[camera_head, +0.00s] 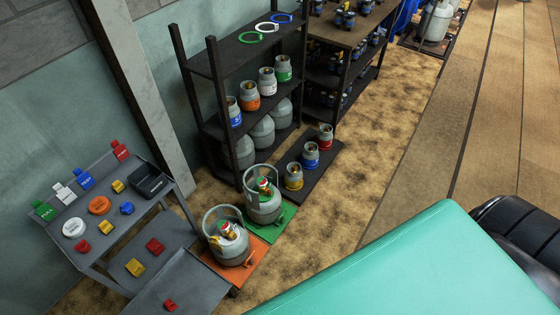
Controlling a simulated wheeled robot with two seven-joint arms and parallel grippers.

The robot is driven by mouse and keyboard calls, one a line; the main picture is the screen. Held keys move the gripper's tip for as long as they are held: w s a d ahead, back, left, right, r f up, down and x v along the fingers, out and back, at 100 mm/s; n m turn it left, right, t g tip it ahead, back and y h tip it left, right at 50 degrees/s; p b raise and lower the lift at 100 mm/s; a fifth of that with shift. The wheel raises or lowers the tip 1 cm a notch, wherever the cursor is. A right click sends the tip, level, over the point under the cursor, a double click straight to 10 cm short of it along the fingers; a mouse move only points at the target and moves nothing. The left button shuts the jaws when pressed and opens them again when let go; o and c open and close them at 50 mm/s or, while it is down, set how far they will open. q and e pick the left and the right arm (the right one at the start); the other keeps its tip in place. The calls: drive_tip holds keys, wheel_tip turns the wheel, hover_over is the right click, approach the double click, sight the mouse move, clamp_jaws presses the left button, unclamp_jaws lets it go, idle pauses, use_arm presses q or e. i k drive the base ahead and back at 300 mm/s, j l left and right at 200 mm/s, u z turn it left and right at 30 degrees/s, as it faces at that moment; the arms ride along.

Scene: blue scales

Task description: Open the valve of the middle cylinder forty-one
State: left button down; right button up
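Two grey gas cylinders with ring collars stand on the floor: one (228,246) on an orange base (254,262), one (264,206) on a green base (284,219). Each has red and green parts at its top; valve positions are too small to tell. Three small cylinders stand in a row on a dark low platform (320,174): yellow-banded (293,178), blue-banded (311,157) in the middle, and red-banded (325,139). No number forty-one is legible, so I cannot tell which cylinder bears it. Neither gripper is in view.
A dark shelf (222,60) holds several cylinders and, on top, green, white and blue rings. A grey stepped stand (180,230) at left carries several coloured blocks. A post (143,75) stands behind it. A wooden-topped rack (336,30) is behind. Brown floor (400,130) is clear at centre right.

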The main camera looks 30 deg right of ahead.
sight(261, 182)
drive_tip(key=z, duration=0.7)
drive_tip(key=i+l+z, duration=0.1)
drive_tip(key=i+l, duration=0.6)
drive_tip(key=i, duration=0.15)
